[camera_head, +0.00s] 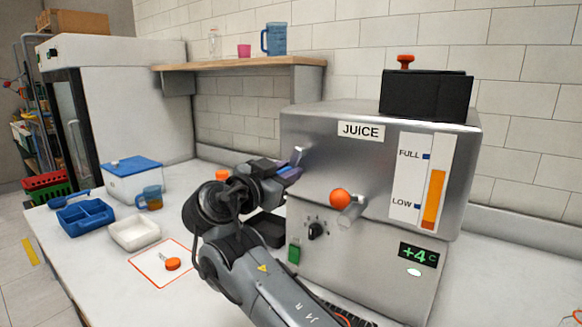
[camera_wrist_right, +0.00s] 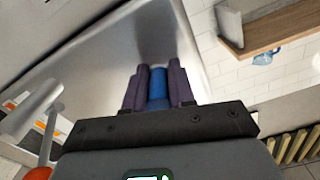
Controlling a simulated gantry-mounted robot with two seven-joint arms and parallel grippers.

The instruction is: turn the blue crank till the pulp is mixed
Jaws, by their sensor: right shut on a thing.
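The steel juice machine (camera_head: 330,130) stands at the right with a JUICE label and a level gauge (camera_head: 432,198), its orange bar reaching between LOW and FULL. The pulp is not visible. My left gripper is not in view.
An orange ball knob (camera_head: 340,199) and metal spout (camera_head: 352,213) stick out of the machine's front. A black dial (camera_head: 317,231) sits below. A wall shelf (camera_head: 240,64) hangs behind.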

